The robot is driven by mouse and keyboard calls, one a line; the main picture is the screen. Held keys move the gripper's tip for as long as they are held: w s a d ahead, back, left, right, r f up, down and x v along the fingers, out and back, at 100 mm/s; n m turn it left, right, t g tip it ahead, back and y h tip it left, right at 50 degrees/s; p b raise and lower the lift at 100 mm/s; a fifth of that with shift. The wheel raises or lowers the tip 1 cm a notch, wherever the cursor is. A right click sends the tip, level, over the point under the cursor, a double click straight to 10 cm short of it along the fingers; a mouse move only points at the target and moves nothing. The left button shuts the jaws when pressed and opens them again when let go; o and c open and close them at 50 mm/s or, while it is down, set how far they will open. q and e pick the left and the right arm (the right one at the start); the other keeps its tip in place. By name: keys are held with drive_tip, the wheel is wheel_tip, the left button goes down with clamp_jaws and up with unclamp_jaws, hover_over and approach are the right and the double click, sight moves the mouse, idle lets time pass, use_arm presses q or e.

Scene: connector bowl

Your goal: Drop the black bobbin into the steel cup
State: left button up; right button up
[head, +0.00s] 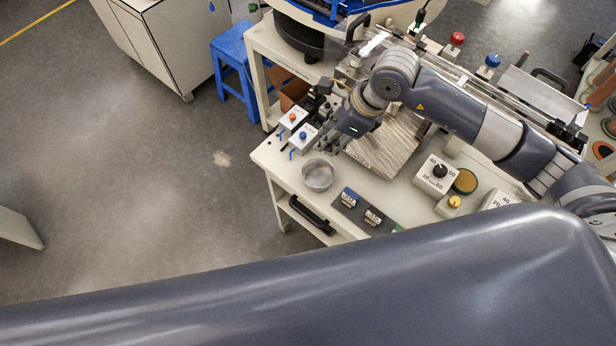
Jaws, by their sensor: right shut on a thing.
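The steel cup (318,176) stands upright near the front left edge of the white worktop. My right gripper (326,143) is above the worktop, just beyond the cup in the picture, with its fingers pointing down and left. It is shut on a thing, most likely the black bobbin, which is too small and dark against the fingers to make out. The inside of the cup looks empty. My left gripper is out of view.
Two small switch boxes, one with an orange knob (292,118) and one with a blue knob (303,137), stand left of the gripper. A dark plate with metal connectors (365,209) lies right of the cup. Dial boxes (436,175) stand farther right. A ribbed metal plate (388,150) lies behind.

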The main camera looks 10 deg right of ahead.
drive_tip(key=shift+s+a+f, duration=0.15)
drive_tip(key=shift+s, duration=0.1)
drive_tip(key=shift+f+b, duration=0.3)
drive_tip(key=shift+f, duration=0.25)
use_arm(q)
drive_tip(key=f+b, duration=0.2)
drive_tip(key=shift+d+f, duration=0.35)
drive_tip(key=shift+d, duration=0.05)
use_arm(e)
wheel_tip(320, 180, down, 5)
drive_tip(key=shift+w, duration=0.1)
drive_tip(key=o, duration=0.9)
drive_tip(key=shift+d+r, duration=0.1)
drive_tip(key=shift+d, duration=0.1)
